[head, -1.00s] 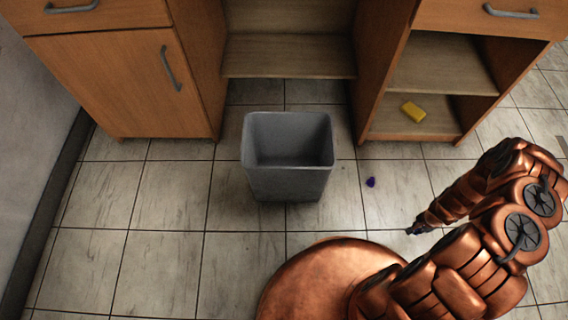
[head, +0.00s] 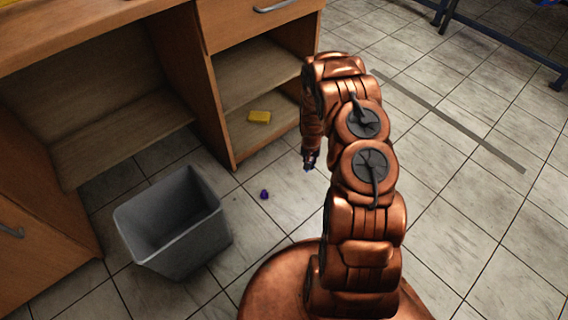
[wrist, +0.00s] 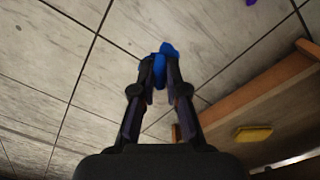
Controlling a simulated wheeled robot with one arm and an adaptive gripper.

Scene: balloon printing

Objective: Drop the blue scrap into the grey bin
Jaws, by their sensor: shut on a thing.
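In the wrist view my gripper (wrist: 160,78) is shut on the blue scrap (wrist: 168,49), which sticks out past the fingertips. In the head view my gripper (head: 309,160) hangs above the floor, right of the grey bin, and the scrap in it is barely visible. The grey bin (head: 188,243) stands upright on the tiles at lower left in the head view, with its open top showing and no contents visible. The bin is not in the wrist view.
A small purple scrap (head: 264,194) lies on the floor between the bin and my gripper. A yellow sponge-like block (head: 260,117) sits on the low shelf of the wooden cabinet (head: 215,75) behind. Tiled floor to the right is clear, with a grey strip (head: 450,120).

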